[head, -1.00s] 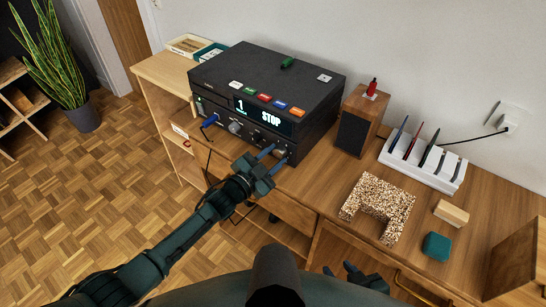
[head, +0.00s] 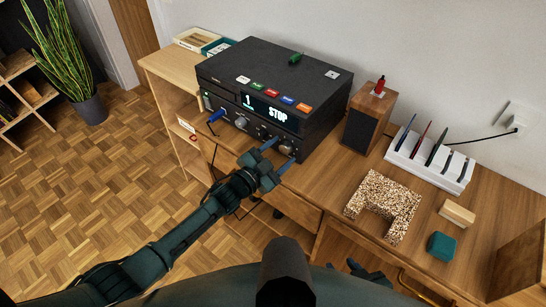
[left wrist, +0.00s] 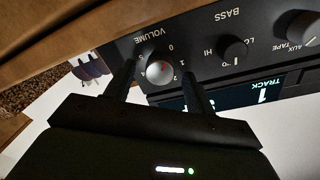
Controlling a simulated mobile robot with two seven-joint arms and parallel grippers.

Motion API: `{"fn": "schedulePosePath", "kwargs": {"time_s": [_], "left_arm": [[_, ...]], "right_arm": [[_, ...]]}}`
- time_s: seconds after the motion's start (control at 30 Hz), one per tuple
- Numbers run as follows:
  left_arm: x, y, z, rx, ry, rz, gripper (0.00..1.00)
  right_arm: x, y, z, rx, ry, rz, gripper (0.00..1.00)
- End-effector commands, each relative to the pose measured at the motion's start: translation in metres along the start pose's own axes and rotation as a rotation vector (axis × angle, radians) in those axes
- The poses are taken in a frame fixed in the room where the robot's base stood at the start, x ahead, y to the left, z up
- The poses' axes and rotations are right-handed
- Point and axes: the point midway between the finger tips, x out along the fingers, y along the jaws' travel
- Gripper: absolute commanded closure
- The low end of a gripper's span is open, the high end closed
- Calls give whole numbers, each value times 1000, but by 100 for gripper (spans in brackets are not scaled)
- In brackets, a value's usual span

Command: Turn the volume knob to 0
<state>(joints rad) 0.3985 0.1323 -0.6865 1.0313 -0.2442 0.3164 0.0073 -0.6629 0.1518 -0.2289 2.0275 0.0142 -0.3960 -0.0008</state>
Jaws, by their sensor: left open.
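The silver volume knob (left wrist: 159,70) sits on the front panel of a black stereo (head: 272,88), beneath the word VOLUME, which appears upside down in the left wrist view. In the head view my left gripper (head: 275,155) is at the right end of the front panel. My right gripper (head: 362,272) is low in the head view, partly hidden, away from the stereo.
A bass knob (left wrist: 233,48) and an aux/tape knob (left wrist: 303,28) lie beside the volume knob. A speaker (head: 367,120) stands right of the stereo. A blue plug (head: 216,116) sticks out at the panel's left. A white rack (head: 432,163) and speckled block (head: 385,203) are further right.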

Motion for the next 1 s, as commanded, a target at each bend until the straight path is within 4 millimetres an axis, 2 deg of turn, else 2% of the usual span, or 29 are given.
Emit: {"fn": "schedulePosePath", "kwargs": {"time_s": [0.17,0.5,0.63,0.8,1.0], "left_arm": [[-18,0,1,0,-3,0,45],[-92,1,2,-1,-4,2,45],[-114,1,2,0,-4,1,45],[-129,0,1,0,-2,1,45],[-131,0,0,-1,-1,0,45]], "right_arm": [[-2,0,-2,0,0,1,64],[-1,2,3,0,-13,6,64],[0,2,4,0,-15,6,64],[0,2,4,0,-13,6,64],[-1,2,0,1,-5,5,64]]}}
